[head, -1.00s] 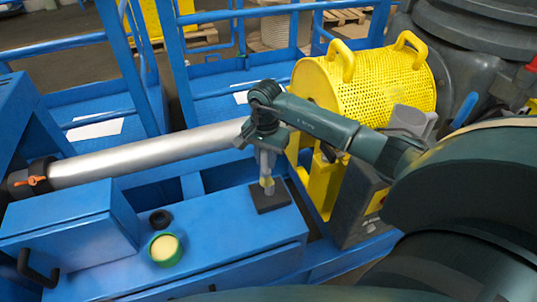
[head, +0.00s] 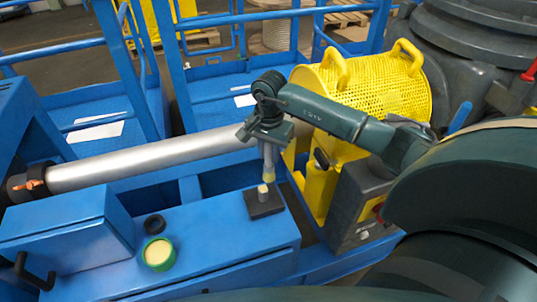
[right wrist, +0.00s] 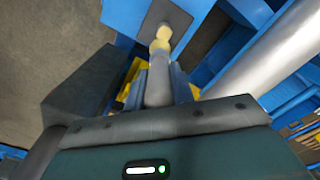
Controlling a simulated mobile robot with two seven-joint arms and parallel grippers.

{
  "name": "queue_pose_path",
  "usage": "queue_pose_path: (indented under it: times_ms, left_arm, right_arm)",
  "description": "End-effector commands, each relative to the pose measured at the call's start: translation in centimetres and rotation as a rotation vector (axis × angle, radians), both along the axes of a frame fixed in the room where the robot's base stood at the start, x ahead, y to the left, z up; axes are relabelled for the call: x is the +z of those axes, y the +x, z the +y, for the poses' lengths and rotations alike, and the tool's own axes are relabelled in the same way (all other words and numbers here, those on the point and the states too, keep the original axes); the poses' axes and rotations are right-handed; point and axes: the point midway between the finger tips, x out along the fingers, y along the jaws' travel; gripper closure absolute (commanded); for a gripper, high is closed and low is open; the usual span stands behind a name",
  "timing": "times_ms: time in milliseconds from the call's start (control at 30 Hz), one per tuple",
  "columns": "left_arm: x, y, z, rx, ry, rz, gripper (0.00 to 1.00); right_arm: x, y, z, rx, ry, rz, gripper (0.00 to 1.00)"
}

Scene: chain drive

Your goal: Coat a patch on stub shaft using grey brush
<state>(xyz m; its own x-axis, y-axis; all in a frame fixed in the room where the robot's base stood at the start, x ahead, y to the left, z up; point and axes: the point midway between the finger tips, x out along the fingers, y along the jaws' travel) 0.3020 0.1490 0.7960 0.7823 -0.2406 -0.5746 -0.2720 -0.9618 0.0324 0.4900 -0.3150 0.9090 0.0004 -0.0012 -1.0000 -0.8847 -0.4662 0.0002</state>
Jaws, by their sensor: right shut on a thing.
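A long silver shaft (head: 140,160), which I take to be the stub shaft, runs across the blue frame; it also shows in the right wrist view (right wrist: 265,55). My right gripper (head: 267,145) is shut on the grey brush (head: 268,160), which hangs tip down in front of the shaft, apart from it. The brush handle shows in the right wrist view (right wrist: 158,85), with a yellowish part beyond it. A short pale piece (head: 263,192) stands on a dark pad (head: 270,209) just below the brush. A green pot (head: 147,262) with cream contents stands on the blue box top. My left gripper is not in view.
A black ring (head: 155,224) lies beside the pot. A blue box (head: 65,240) with a black handle stands at left. A yellow perforated guard (head: 365,85) stands behind my right arm. An orange-handled clamp (head: 33,184) is at the shaft's left end.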

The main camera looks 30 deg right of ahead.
Motion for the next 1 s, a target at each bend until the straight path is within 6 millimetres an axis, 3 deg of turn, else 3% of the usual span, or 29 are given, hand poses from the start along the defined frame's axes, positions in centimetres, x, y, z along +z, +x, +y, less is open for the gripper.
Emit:
queue_pose_path:
  times_ms: [400,1000]
  left_arm:
    - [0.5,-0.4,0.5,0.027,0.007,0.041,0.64]
    - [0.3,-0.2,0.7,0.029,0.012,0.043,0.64]
  right_arm:
    - [3.9,-0.2,-0.4,-0.014,-0.002,0.000,0.99]
    - [4.1,-0.2,-0.4,-0.016,-0.001,0.000,0.99]
